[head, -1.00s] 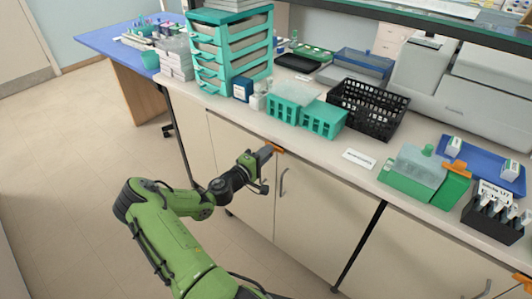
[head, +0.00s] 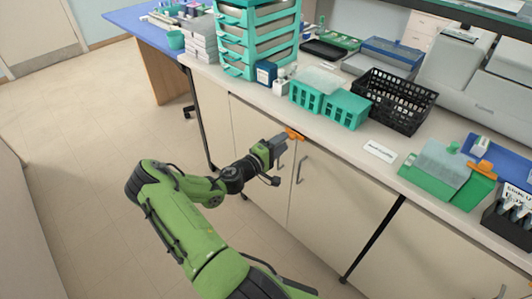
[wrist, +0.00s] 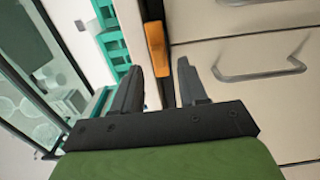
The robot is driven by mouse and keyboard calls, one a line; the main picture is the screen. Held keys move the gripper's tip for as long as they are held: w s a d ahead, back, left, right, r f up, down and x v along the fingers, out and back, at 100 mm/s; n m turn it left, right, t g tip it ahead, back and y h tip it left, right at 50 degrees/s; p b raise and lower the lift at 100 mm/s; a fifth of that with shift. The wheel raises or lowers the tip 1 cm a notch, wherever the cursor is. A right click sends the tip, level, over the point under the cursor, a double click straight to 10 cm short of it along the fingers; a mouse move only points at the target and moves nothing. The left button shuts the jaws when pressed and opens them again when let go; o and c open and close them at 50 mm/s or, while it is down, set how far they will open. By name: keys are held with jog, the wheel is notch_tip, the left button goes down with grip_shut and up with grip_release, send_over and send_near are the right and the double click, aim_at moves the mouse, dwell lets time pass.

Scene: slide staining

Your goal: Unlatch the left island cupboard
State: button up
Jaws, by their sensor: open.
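The left island cupboard (head: 335,198) has pale beige doors under the counter. An orange latch (head: 294,134) sits at the top of its doors, just under the counter edge. The latch also shows in the wrist view (wrist: 155,45), upright in the picture. My gripper (head: 280,146) is right by the latch. In the wrist view my gripper (wrist: 158,80) is open, with one finger on each side of the latch's line and the latch's near end just ahead of the gap. I cannot tell whether a finger touches it. A metal door handle (head: 300,169) is just below right of the latch.
The counter above holds a black basket (head: 395,100), teal racks (head: 345,110), a teal drawer tower (head: 258,45) and a green box (head: 440,175). A white label card (head: 379,151) lies near the edge. The floor (head: 95,170) at left is clear.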

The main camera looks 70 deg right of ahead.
jog(key=p+v, duration=0.1)
jog(key=v, duration=1.2)
jog(key=shift+w+r, duration=0.1)
